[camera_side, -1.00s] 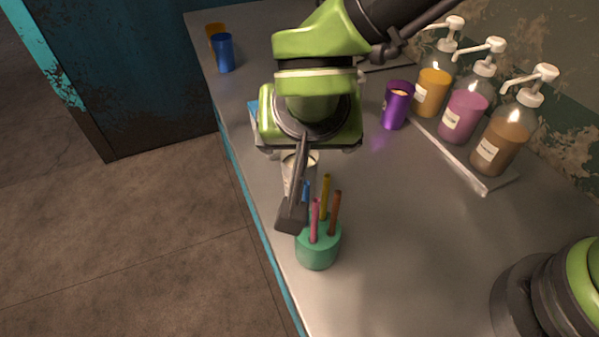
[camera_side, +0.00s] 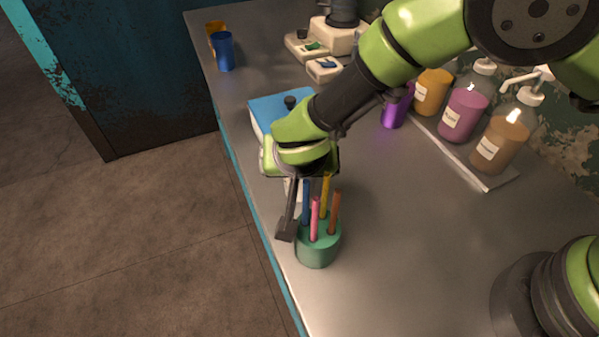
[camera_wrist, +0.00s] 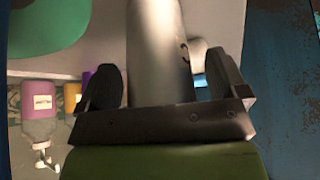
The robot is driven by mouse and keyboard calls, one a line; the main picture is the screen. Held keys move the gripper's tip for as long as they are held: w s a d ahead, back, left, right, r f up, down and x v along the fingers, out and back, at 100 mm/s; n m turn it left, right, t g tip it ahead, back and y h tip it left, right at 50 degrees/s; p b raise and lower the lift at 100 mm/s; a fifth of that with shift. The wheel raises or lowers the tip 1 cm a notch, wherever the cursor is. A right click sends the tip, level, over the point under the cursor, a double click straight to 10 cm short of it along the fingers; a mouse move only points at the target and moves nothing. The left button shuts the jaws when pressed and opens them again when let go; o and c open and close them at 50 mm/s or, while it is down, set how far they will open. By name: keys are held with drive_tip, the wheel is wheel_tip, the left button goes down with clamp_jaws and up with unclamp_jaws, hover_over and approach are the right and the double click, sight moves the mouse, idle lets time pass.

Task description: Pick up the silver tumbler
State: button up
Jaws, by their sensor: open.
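The silver tumbler (camera_wrist: 158,45) stands between the two fingers of my gripper (camera_wrist: 163,84) in the wrist view, with visible gaps at the finger pads. My gripper is open around it. In the side view the tumbler (camera_side: 291,190) is mostly hidden by my wrist and fingers, and only a pale sliver shows. One dark finger of my gripper (camera_side: 289,215) reaches down beside it, close to the teal pen holder.
The teal pen holder (camera_side: 317,248) with several pens stands just in front of my gripper. A blue-topped box (camera_side: 275,106) is behind it. A purple cup (camera_side: 396,112) and pump bottles (camera_side: 463,115) stand to the right. A blue cup (camera_side: 224,52) stands far left.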

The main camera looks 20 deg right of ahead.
drive_tip(key=c, duration=1.1)
drive_tip(key=shift+r, duration=0.1)
